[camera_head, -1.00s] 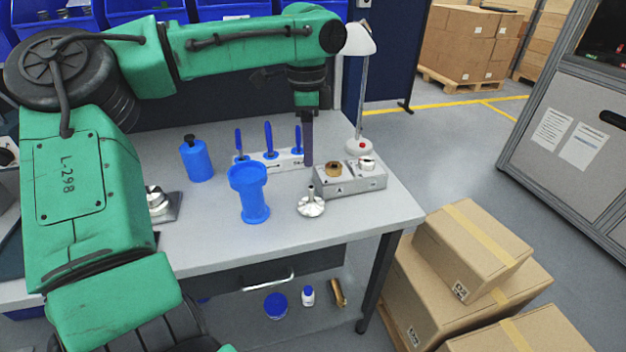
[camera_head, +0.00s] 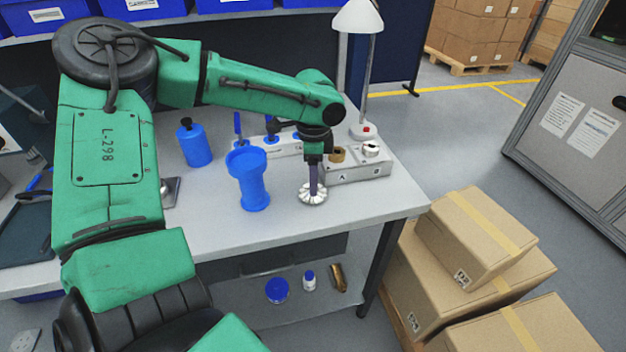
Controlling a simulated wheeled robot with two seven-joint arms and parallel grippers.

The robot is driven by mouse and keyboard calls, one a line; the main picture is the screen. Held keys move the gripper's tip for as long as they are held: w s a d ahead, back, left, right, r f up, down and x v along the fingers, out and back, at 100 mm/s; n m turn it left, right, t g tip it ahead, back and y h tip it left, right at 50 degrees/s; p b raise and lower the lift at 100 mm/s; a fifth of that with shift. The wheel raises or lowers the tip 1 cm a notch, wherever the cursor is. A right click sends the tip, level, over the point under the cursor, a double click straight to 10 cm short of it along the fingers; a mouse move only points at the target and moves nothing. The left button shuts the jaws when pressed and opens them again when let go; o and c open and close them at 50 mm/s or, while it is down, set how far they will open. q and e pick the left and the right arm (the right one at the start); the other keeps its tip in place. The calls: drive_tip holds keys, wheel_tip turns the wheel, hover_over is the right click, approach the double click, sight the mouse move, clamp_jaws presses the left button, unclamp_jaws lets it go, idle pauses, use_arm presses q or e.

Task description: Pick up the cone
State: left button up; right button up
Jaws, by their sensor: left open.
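The silver cone-like part (camera_head: 305,198), with a wide ribbed base, stands on the grey bench near its front right. Its thin upright stem is hidden now behind my left gripper (camera_head: 313,190). The left gripper points straight down, with its dark fingers right over the middle of the part. It is open, and I cannot tell whether the fingers touch the stem. My right gripper is not in view.
A blue flared cup (camera_head: 250,180) stands left of the part. A grey fixture block (camera_head: 350,172) with brass and silver rings is just behind right. A blue bottle (camera_head: 195,145), a tool rack (camera_head: 287,147) and a lamp (camera_head: 361,80) stand farther back. Cardboard boxes (camera_head: 470,240) stand right of the bench.

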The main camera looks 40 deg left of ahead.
use_arm(q)
drive_tip(key=shift+c, duration=0.3)
clamp_jaws()
drive_tip(key=shift+w+r, duration=0.1)
